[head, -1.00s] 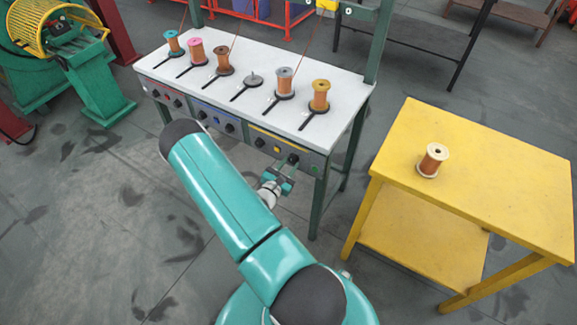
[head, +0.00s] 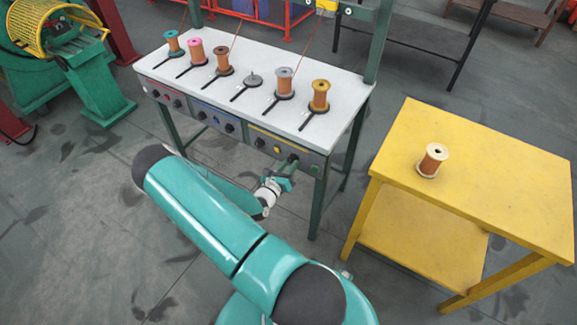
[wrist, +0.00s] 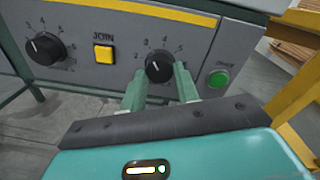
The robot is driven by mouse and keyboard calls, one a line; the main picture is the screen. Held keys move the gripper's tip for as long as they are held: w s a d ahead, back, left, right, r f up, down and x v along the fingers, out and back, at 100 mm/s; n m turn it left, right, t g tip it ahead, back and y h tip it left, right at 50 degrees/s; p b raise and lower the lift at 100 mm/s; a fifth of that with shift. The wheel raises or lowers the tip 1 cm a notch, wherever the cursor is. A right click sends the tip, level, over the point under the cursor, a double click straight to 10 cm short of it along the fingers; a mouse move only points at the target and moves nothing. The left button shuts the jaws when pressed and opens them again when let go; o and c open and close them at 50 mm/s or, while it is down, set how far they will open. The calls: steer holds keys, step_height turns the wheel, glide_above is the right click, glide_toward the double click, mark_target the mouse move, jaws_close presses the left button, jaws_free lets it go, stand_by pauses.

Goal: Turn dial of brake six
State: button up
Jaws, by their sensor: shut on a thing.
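The bench's right yellow-striped panel (wrist: 75,75) carries two black dials. Its right-hand dial (wrist: 159,68), below the sixth spool (head: 319,97), has a number scale around it. In the wrist view my gripper (wrist: 161,82) has one green finger on each side of this dial and is shut on it. The fingers partly hide the lower edge of the dial. In the head view my gripper (head: 287,167) reaches the panel front from below, and the dial is mostly hidden.
The panel's left dial (wrist: 44,48), a yellow JOIN button (wrist: 103,54) and a green button (wrist: 219,79) are close by. The white bench top (head: 215,90) holds several spools. A yellow table (head: 500,180) with one spool (head: 432,160) stands to the right.

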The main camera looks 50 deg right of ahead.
steer(key=n, duration=0.4)
steer(key=shift+n, duration=0.3)
steer(key=n, duration=0.4)
stand_by(0.5)
steer(key=o, duration=1)
steer(key=shift+a, duration=0.1)
steer(key=a, duration=0.4)
steer(key=s+a, duration=0.1)
steer(key=a, duration=0.8)
steer(key=shift+s+a+r, duration=0.2)
steer(key=shift+a+r, duration=0.1)
steer(key=shift+r, duration=0.05)
